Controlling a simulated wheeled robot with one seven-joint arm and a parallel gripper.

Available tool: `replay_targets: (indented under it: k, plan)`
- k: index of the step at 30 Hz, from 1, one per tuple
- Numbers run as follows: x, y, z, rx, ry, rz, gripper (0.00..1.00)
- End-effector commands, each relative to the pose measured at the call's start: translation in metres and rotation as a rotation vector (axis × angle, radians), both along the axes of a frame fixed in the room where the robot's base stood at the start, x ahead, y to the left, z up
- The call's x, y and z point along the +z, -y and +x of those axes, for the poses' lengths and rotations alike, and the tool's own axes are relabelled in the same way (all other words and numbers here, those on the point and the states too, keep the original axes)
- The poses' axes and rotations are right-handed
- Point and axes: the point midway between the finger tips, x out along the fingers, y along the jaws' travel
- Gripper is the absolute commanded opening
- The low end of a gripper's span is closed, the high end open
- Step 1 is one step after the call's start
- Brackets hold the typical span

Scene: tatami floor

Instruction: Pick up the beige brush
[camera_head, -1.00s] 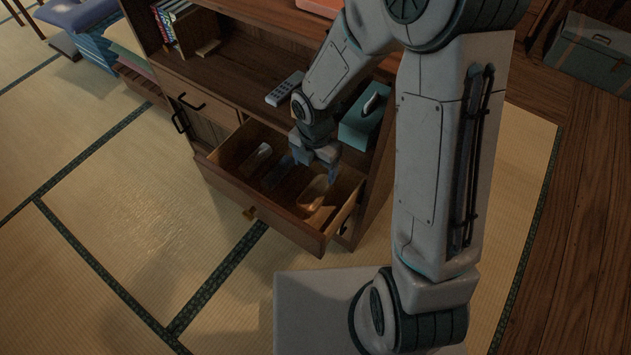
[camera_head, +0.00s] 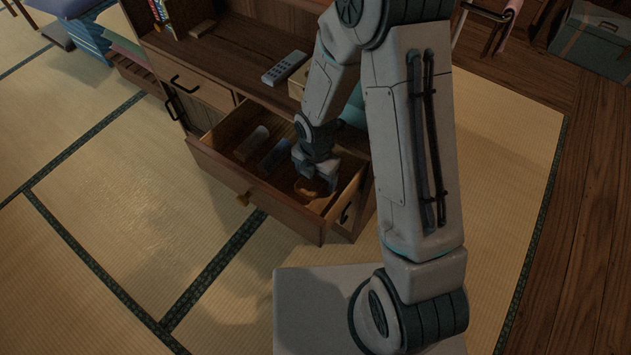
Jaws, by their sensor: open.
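An open wooden drawer (camera_head: 262,202) sticks out from the low cabinet. A beige-orange thing (camera_head: 307,189), likely the beige brush, lies in the right part of the drawer. It is dark and partly hidden by my gripper. My gripper (camera_head: 320,180) points down into the drawer with its jaws open, right over this thing. I cannot tell whether the fingers touch it or are around it.
A pale item (camera_head: 251,143) and a bluish item (camera_head: 275,155) lie in the drawer left of my gripper. A grey remote (camera_head: 284,69) lies on the cabinet (camera_head: 235,60). The drawer walls stand close around my gripper. The tatami in front is clear.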

Motion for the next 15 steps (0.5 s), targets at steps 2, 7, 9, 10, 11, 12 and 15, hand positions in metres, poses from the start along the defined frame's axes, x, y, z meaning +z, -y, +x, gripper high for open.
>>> replay_targets:
  k: [2, 7, 9, 10, 11, 12, 15]
  plan:
    - [-0.0038, -0.0001, 0.0005, 0.000, 0.001, 0.000, 0.78]
    - [-0.0023, -0.0001, 0.0004, 0.000, 0.001, 0.000, 0.75]
    - [-0.0023, -0.0001, 0.0004, 0.000, 0.001, 0.000, 0.56]
    - [-0.0023, 0.0000, 0.0004, 0.000, 0.001, 0.000, 0.48]
    - [-0.0022, 0.0000, 0.0004, 0.000, 0.001, 0.000, 0.39]
    - [-0.0023, 0.0000, 0.0004, 0.000, 0.001, 0.000, 0.28]
    - [-0.0021, -0.0001, 0.0004, 0.000, 0.001, 0.000, 0.28]
